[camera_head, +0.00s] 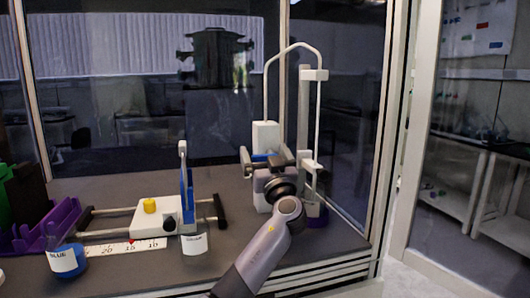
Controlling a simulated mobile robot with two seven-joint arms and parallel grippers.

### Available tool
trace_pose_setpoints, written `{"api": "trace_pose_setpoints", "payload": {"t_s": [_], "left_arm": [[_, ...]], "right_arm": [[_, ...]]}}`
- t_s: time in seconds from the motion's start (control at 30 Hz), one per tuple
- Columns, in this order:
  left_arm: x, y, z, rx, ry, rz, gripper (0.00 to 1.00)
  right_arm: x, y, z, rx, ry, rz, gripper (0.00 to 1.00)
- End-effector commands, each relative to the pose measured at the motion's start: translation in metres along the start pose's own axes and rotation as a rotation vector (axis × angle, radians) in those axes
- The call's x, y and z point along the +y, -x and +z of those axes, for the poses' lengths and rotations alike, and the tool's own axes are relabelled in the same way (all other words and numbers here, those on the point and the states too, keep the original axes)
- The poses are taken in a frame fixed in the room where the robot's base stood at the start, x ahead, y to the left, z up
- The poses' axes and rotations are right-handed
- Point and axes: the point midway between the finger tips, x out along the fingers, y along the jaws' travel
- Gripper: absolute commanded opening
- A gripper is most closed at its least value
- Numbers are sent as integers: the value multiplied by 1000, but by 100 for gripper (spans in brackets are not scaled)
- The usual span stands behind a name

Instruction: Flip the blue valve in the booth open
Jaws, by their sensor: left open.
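A blue part, apparently the blue valve (262,157), shows as a small strip under a white block (266,136) on the tubing stand at the right of the booth. My left gripper (266,162) is open, with its dark fingers spread around or just in front of this blue strip. I cannot tell whether they touch it. The gripper and wrist hide much of the valve, so its position is unclear. My right gripper is not in view.
A white device with a yellow knob (149,206) and an upright blue plate (187,194) stands left of my arm. A purple rack (48,225) is at left. Glass walls enclose the booth.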

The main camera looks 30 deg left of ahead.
Motion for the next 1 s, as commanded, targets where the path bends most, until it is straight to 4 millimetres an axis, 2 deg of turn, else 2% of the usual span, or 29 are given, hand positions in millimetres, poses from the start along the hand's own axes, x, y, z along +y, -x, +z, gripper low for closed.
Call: {"api": "trace_pose_setpoints", "payload": {"t_s": [0.23, 0.27, 0.4, 0.77, 1.0], "left_arm": [[0, -1, 0, 0, 0, 0, 97], [0, -1, 0, 0, 0, 0, 90], [0, 0, 0, 0, 0, 0, 45], [0, 0, 0, 0, -37, 16, 46], [2, -2, -4, 1, -163, 69, 46]], "right_arm": [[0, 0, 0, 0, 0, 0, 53], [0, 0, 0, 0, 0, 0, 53], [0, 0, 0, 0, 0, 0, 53], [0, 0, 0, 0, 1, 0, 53], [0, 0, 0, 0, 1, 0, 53]]}}
